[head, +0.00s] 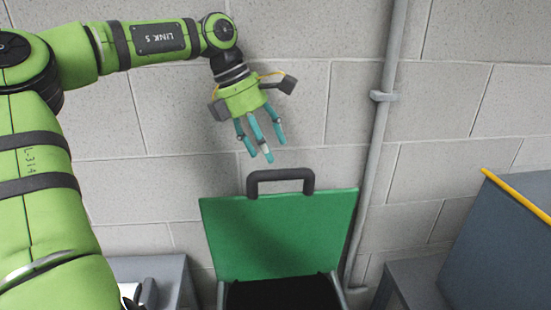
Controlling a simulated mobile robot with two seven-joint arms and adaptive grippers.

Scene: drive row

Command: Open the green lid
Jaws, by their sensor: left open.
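The green lid (283,236) stands raised, leaning back near the wall, with its flat face toward me. Its dark handle (281,181) sticks up from the top edge. Below the lid, the dark inside of the bin (285,293) shows at the bottom of the picture. My left gripper (262,150) hangs above the handle, fingers pointing down. It is open and empty, and appears apart from the handle and lid. My right gripper is not in view.
A grey block wall (320,110) stands behind. A grey vertical pipe (378,150) runs just right of the lid. A grey box-like unit with a yellow rail (515,193) is at the right. A grey surface (172,275) is at the lower left.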

